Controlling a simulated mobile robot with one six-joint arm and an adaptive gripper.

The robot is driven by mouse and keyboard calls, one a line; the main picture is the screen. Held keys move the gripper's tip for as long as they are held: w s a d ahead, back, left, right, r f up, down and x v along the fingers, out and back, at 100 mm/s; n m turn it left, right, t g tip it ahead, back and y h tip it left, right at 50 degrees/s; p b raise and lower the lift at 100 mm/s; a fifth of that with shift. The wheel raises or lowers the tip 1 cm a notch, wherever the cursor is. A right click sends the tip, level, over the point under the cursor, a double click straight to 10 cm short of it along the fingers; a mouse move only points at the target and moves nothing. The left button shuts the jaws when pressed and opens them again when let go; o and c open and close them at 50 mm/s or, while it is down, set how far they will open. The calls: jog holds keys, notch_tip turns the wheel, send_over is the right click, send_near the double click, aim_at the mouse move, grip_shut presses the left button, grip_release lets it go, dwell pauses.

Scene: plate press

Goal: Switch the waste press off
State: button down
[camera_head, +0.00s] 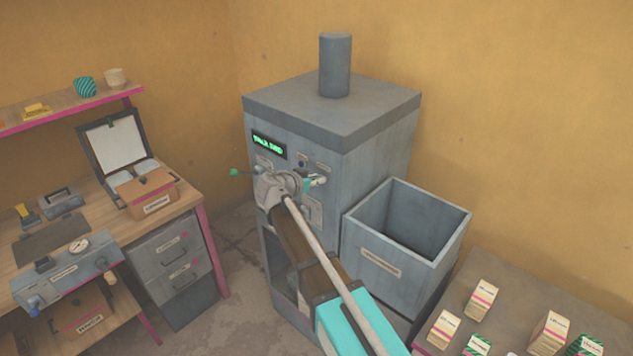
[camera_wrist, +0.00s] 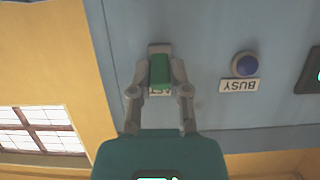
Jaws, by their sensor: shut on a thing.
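The waste press (camera_head: 385,150) is a tall grey cabinet with a pipe on top, standing in the corner. Its front panel has a lit green display (camera_head: 269,145) whose words I cannot read surely. A blue round lamp (camera_wrist: 245,64) labelled BUSY also sits on the panel, upside down in the wrist view. My gripper (camera_head: 318,181) is at the right side of the panel. In the wrist view my gripper (camera_wrist: 160,90) is shut on a small green switch (camera_wrist: 159,68), one finger on each side. The label by the switch is partly hidden, and my gripper hides the switch in the head view.
A green-knobbed lever (camera_head: 234,172) sticks out left of the press. An open grey bin (camera_head: 376,252) stands to its right. A workbench (camera_head: 192,197) with boxes and tools is at the left. Small cartons (camera_head: 482,297) stand on a grey surface at lower right.

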jog(key=shift+s+f+t+h+b, duration=0.15)
jog(key=shift+f+t+h+b, duration=0.65)
jog(key=shift+b, duration=1.45)
jog(key=t+h+b, duration=0.1)
jog(key=t+b, duration=0.1)
jog(key=b, duration=0.2)
jog(key=f+t+h+b, duration=0.1)
jog(key=b, duration=0.3)
jog(key=t+h+b, duration=0.2)
jog(key=b, duration=0.2)
jog(key=shift+f+t+b, duration=0.25)
jog(key=shift+t+b, duration=0.05)
jog(key=shift+b, duration=0.05)
jog(key=shift+r+b, duration=0.1)
jog(key=shift+b, duration=0.2)
jog(key=shift+t, duration=0.3)
jog(key=c, duration=0.6)
grip_release()
jog(key=shift+r, duration=0.1)
